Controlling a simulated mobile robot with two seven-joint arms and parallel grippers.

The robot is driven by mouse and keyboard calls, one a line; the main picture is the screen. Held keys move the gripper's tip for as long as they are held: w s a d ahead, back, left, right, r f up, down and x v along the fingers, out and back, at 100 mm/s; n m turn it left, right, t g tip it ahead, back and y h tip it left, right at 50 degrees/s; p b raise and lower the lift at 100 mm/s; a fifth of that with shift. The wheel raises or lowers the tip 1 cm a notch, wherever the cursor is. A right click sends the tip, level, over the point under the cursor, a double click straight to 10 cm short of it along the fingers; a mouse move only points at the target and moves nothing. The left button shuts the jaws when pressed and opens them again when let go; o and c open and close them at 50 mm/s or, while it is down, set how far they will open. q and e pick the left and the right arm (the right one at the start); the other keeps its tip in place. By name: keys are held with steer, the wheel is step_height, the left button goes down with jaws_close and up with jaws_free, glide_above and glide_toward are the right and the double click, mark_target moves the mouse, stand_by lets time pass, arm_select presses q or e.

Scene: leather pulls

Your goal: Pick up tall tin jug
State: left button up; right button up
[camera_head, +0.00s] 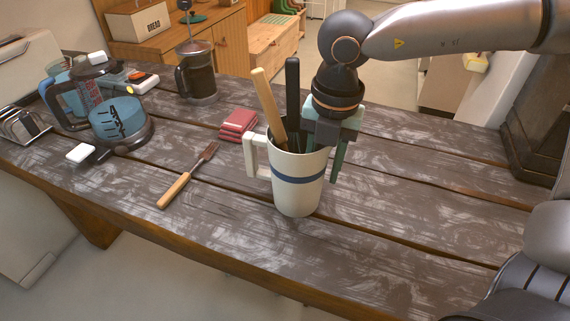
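A tall cream tin jug (298,194) with a blue band stands upright near the front edge of the wooden table. Its squared handle (252,156) points left. A wooden-handled tool (268,101) and a black-handled tool (292,88) stick up out of it. My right gripper (322,152) comes down from above at the jug's right rim. One greenish finger hangs outside the right wall, and the other goes down towards the jug's mouth, partly hidden. The fingers look spread apart, with the rim between them. My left gripper is not in view.
A fork with a wooden handle (174,190) and folded red cloths (238,125) lie left of the jug. A blue-topped round container (118,122), a glass carafe (72,103), a French press (197,79) and a toast rack (22,126) stand further left. The right tabletop is clear.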

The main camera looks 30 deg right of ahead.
jaws_close()
stand_by(1.4)
